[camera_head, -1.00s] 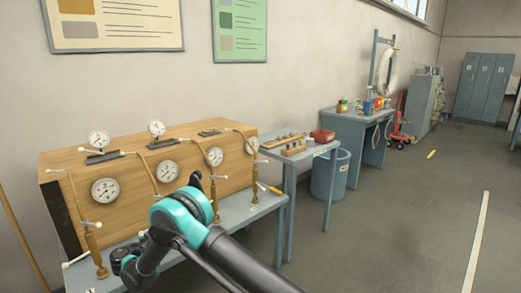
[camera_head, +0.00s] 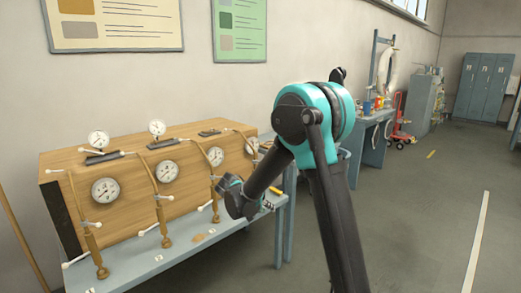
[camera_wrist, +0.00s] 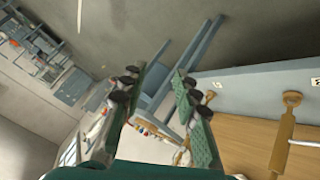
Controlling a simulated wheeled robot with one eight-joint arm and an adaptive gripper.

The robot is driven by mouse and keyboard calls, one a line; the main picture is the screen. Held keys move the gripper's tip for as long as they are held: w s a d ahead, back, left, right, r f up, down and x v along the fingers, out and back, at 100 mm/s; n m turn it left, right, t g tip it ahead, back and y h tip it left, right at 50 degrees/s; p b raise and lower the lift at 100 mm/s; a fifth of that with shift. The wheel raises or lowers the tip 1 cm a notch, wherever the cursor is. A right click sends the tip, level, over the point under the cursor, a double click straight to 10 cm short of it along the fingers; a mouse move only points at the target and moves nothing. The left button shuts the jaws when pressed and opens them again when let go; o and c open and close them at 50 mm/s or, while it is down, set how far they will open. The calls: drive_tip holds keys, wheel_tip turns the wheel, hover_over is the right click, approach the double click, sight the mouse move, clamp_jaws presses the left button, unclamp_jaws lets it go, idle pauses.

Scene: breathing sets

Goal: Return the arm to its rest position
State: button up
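My gripper (camera_wrist: 160,85) shows in the wrist view with its two green-padded fingers apart and nothing between them. In the head view my arm is folded, its teal elbow high at the middle. The forearm slopes down to the left to my dark gripper (camera_head: 245,200), near the right end of the wooden gauge panel (camera_head: 130,185). Finger details are too small to tell there. The panel, with dials and brass-coloured tubes, stands on a blue-grey bench (camera_head: 185,255). In the wrist view the panel (camera_wrist: 245,140) lies at the lower right, apart from the fingers.
My arm hides much of the small side table beyond the bench. A further workbench (camera_head: 373,150) with small items and a white ring (camera_head: 387,66) stands by the wall. A red trolley (camera_head: 399,125) and lockers (camera_head: 482,85) stand farther back. The floor (camera_head: 430,230) at right is clear.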

drive_tip(key=s+d+n+g+y, duration=0.1)
drive_tip(key=s+d+g+y, duration=0.15)
drive_tip(key=s+d, duration=1.05)
drive_tip(key=s+d+f+y, duration=0.2)
drive_tip(key=s, duration=0.6)
drive_tip(key=s+d+f+n+y, duration=0.1)
drive_tip(key=s+d+f+y, duration=0.1)
drive_tip(key=s, duration=0.7)
